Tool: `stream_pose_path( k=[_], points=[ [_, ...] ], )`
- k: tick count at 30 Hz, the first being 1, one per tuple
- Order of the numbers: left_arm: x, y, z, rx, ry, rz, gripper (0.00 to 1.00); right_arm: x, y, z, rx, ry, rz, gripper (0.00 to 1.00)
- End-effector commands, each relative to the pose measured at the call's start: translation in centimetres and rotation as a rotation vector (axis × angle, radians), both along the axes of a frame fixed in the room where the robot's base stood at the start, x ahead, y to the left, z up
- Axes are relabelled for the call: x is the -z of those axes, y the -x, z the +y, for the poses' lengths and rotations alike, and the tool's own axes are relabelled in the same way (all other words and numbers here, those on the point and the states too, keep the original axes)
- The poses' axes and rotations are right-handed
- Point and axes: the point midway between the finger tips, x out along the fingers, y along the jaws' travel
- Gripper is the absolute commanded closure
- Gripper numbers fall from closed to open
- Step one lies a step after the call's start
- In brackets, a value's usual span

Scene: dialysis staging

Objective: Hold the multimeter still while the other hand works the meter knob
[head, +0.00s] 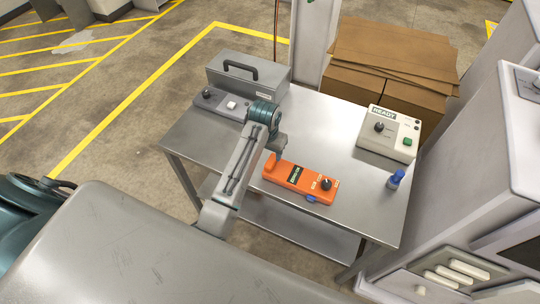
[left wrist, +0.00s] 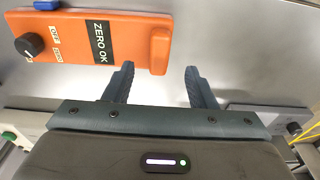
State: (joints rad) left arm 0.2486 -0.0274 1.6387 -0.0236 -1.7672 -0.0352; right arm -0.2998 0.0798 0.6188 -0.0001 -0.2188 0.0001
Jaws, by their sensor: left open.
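The orange multimeter (head: 292,172) lies on the metal table, with a black display strip and a raised block at its left end. Its black meter knob (head: 326,184) is at the right end. My left gripper (head: 277,146) is over the table by the multimeter's left end, its fingertips hard to make out there. In the left wrist view the left gripper (left wrist: 158,78) is open with nothing between its fingers. The multimeter (left wrist: 135,28), its strip reading "ZERO OK", lies just beyond the left finger; its knob (left wrist: 30,45) is at far left. My right gripper is out of view.
On the table (head: 318,120), a grey case with a handle (head: 250,75) and a grey switch box (head: 212,100) stand at back left. A white box marked READY (head: 388,138) is at right, and a blue-topped item (head: 396,179) near the right edge. Cardboard (head: 390,60) is behind.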

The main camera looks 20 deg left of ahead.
Motion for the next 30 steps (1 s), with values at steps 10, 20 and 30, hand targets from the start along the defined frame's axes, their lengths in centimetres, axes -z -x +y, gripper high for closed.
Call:
stream_pose_path(
  k=[10,20,30],
  points=[
    [5.3,-0.6,0.0,0.000,0.000,0.002,0.49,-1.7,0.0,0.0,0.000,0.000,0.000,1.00],
    [6.6,-0.8,0.0,0.000,0.000,-0.001,0.49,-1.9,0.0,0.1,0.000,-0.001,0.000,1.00],
    [6.6,-0.8,0.0,0.000,0.000,-0.001,0.92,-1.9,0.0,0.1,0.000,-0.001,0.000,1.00]
  ],
)
